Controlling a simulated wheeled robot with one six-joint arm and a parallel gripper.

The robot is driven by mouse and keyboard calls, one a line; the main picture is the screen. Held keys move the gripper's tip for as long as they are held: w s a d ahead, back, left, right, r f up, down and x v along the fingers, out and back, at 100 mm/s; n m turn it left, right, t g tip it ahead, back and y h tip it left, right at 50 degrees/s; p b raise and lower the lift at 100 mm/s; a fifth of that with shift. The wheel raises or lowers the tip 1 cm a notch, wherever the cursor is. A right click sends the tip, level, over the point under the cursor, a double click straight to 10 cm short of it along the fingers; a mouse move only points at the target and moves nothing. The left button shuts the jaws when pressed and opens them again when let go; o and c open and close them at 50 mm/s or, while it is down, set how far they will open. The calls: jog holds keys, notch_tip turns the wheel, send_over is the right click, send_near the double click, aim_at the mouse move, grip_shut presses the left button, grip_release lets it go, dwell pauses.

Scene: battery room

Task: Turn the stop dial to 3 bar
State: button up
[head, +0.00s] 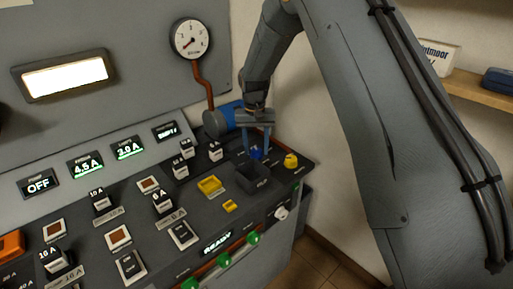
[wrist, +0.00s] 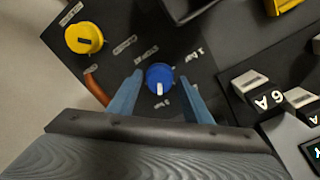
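The blue dial (wrist: 159,78) sits on the dark panel in the wrist view, with a white pointer mark toward the bottom of the picture. Labels surround it; one on its right reads "1 bar", and the others are too small or turned to read surely. In the head view the blue dial (head: 257,154) is partly hidden by my gripper. My gripper (wrist: 157,82) is open, its two blue fingers on either side of the dial with gaps between. In the head view my gripper (head: 259,147) points down over the panel's far right part.
A yellow knob (wrist: 84,38) stands near the dial; it also shows in the head view (head: 291,160). A dark open bin (head: 254,178) is in front of the dial. A round pressure gauge (head: 192,39) hangs on the wall above. Several switches and displays fill the panel's left.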

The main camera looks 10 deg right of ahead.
aim_at(256, 150)
dwell(0.3)
notch_tip(256, 150, up, 8)
jog(key=shift+a+f+b, duration=0.1)
jog(key=shift+a+b, duration=0.05)
jog(key=shift+b, duration=1)
jog(key=shift+n+t, duration=0.5)
jog(key=shift+t, duration=0.1)
jog(key=s+d, duration=0.4)
jog(key=s, duration=0.6)
jog(key=s+d+f, duration=0.1)
jog(key=s+d, duration=0.3)
jog(key=s, duration=0.7)
jog(key=s+d, duration=0.4)
jog(key=s, duration=0.6)
jog(key=shift+s+d+f, duration=0.15)
jog(key=shift+d+f, duration=0.05)
